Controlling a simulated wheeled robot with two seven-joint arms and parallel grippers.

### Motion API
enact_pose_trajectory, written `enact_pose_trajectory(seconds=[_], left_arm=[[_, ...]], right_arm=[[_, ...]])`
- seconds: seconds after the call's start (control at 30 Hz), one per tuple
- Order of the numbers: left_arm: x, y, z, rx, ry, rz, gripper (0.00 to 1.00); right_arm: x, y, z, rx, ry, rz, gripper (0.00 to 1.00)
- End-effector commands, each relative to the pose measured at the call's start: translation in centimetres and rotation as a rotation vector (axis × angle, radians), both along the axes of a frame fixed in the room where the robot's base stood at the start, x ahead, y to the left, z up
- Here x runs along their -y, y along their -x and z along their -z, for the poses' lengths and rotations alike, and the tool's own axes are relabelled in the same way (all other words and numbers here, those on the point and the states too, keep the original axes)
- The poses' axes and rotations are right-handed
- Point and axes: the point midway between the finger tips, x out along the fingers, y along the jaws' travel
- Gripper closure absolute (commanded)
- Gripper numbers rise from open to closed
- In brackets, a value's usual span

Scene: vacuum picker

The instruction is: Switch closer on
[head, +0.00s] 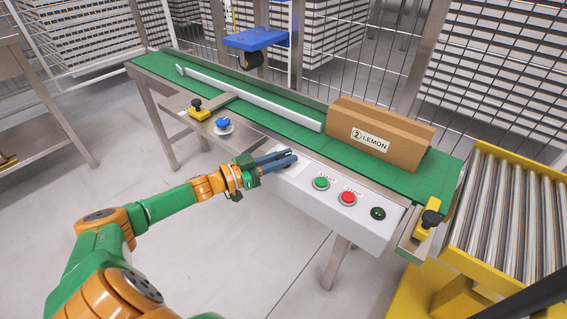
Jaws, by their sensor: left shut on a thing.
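My left gripper (285,158) reaches in from the left. Its blue fingers are over the left end of the white control panel (375,228) on the conveyor's front side. They are shut on a small part there, apparently the closer switch, which the fingers hide along with any label. To the right on the panel are a green START button (321,183), a red STOP button (348,198) and a dark green round lamp (378,213), which looks unlit. My right gripper is not in view.
A brown carton (378,134) marked "2 LEMON" sits on the green conveyor belt (270,92) beside a pale guide rail (250,97). A blue knob (223,123) and yellow-black knobs (197,106) line the front edge. A roller conveyor (505,205) stands right; mesh fencing is behind.

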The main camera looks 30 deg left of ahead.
Motion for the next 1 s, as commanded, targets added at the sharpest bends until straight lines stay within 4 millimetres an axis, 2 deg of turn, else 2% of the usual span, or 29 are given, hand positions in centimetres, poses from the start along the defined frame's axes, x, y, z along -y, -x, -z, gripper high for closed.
enact_pose_trajectory(seconds=[0.2,0.43,0.47,0.57,0.87,1.0], left_arm=[[0.0,0.0,-0.1,0.0,0.001,0.012,1.0],[0.0,0.0,-0.1,0.002,0.001,0.011,1.0],[0.0,0.0,-0.1,0.002,0.001,0.011,0.77],[0.0,0.0,-0.1,0.002,0.001,0.011,0.5],[0.0,0.0,-0.1,0.001,0.0,0.01,0.5],[-0.6,1.0,-0.1,-0.004,0.0,0.009,0.5]], right_arm=[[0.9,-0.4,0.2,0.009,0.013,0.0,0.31],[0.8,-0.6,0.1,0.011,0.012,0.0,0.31],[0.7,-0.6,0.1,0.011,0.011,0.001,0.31],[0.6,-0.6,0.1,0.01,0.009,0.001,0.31],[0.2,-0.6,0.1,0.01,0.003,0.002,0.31],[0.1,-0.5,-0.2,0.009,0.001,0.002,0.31]])
